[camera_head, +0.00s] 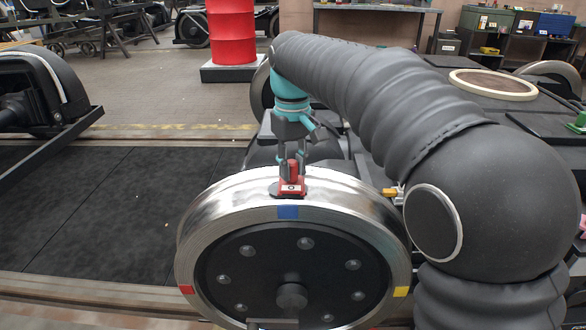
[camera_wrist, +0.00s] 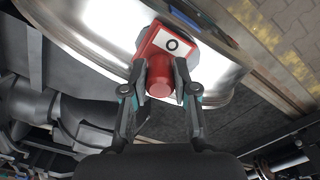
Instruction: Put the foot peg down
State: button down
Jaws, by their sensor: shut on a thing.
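The foot peg appears as a red piece (camera_head: 292,188) with a round red knob and a white label with a black ring. It is at the top of a shiny steel wheel (camera_head: 215,220), just above the wheel's blue mark. It seems to rest on the tread, but I cannot tell whether it bears its full weight there. My gripper (camera_head: 291,166) points down and is shut on the red knob. In the wrist view, the two fingers of my gripper (camera_wrist: 160,82) close on either side of the knob, and the label of the foot peg (camera_wrist: 172,45) faces the camera.
The wheel has blue, red and yellow rim marks and a dark bolted disc (camera_head: 290,265). A small orange-yellow part (camera_head: 390,192) is right of the foot peg. A red drum (camera_head: 231,35) stands behind. Dark floor mats (camera_head: 90,215) lie clear to the left.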

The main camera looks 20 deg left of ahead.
aim_at(293, 162)
jog(key=shift+f, duration=0.15)
jog(key=c, duration=0.9)
grip_release()
notch_tip(293, 162, up, 12)
jog(key=p, duration=0.3)
